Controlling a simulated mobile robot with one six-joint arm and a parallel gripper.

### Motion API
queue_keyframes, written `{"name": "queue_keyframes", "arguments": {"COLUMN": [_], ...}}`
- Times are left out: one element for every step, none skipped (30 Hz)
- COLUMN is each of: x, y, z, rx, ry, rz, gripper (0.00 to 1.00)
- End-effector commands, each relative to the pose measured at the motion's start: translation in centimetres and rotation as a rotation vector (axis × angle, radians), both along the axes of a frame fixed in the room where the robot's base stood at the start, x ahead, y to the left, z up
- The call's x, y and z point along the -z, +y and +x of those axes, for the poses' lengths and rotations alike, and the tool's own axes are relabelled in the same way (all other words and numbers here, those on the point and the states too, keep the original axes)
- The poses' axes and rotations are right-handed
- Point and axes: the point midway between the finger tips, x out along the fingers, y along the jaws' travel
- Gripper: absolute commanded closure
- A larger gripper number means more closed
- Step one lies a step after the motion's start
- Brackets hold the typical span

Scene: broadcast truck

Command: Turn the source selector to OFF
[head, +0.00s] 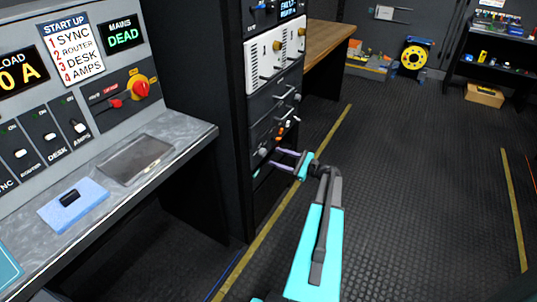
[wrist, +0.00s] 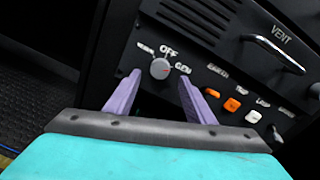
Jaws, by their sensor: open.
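The source selector is a round grey knob (wrist: 160,69) on a dark panel, with labels around it: one at left that looks like MAIN, OFF at top and GEN at right. A small red mark on its face points right, toward GEN. In the head view the knob (head: 262,153) is small, low on the black rack. My gripper (wrist: 160,78) is open, its two purple fingers on either side of the knob in the wrist view. I cannot tell whether they touch it. In the head view my gripper (head: 273,157) reaches the rack's front.
Orange and white switches (wrist: 231,104) sit right of the knob, and a VENT drawer handle (wrist: 274,52) is above them. A grey console desk (head: 190,128) stands at left with a red rotary switch (head: 140,90). The floor at right is clear.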

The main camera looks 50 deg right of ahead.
Motion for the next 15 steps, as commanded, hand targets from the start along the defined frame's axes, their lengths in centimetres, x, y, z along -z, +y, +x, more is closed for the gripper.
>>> {"name": "queue_keyframes", "arguments": {"x": [0.0, 0.0, 0.0, 0.0, 0.0, 0.0, 0.0, 0.0, 0.0, 0.0, 0.0, 0.0, 0.0, 0.0, 0.0], "y": [0.2, 0.3, 0.5, 0.6, 0.8, 0.9, 1.0, 1.1, 1.2, 1.3, 1.4, 1.4, 1.5, 1.5, 1.6], "z": [0.8, 1.2, 1.8, 2.2, 2.6, 3.0, 3.4, 3.7, 4.1, 4.4, 4.6, 4.8, 5.0, 5.1, 5.2], "rx": [-0.001, -0.001, -0.001, -0.001, -0.001, -0.001, -0.001, -0.001, -0.001, -0.001, -0.001, 0.000, 0.000, 0.000, 0.000], "ry": [-0.001, -0.001, -0.001, -0.001, -0.001, -0.001, 0.000, 0.000, 0.000, 0.000, 0.000, 0.000, 0.000, 0.000, 0.000], "rz": [0.000, 0.000, 0.000, 0.000, 0.000, 0.000, 0.000, 0.000, 0.000, 0.000, 0.000, 0.000, 0.000, 0.000, 0.000], "gripper": [0.51, 0.51, 0.51, 0.51, 0.51, 0.51, 0.51, 0.51, 0.51, 0.51, 0.51, 0.51, 0.51, 0.51, 0.51]}}
